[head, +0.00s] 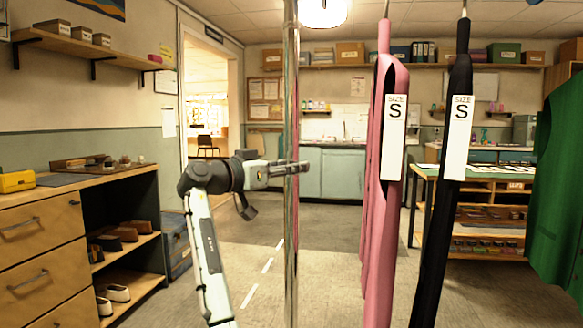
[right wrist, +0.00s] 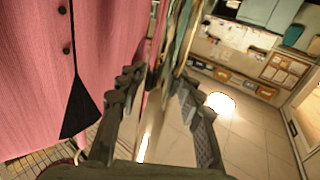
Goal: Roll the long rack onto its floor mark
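The long rack shows as a tall chrome upright post (head: 291,80) in the middle of the head view; its base is out of sight. Pink (head: 378,190) and black (head: 445,190) hanging pieces with "SIZE S" tags are to the right of the post. My right gripper (head: 298,167) is at the post at mid height, its fingers on either side. In the right wrist view, the fingers (right wrist: 160,80) angle inward close around the post. White dashes (head: 267,265) on the floor look like part of the floor mark. My left gripper is not in view.
A wooden drawer unit with shoe shelves (head: 105,250) stands at left. A worktable with shelves (head: 490,200) stands at right, behind the hanging pieces. A green garment (head: 558,190) hangs at the right edge. Open floor lies around the dashes, up to the far counter (head: 345,172).

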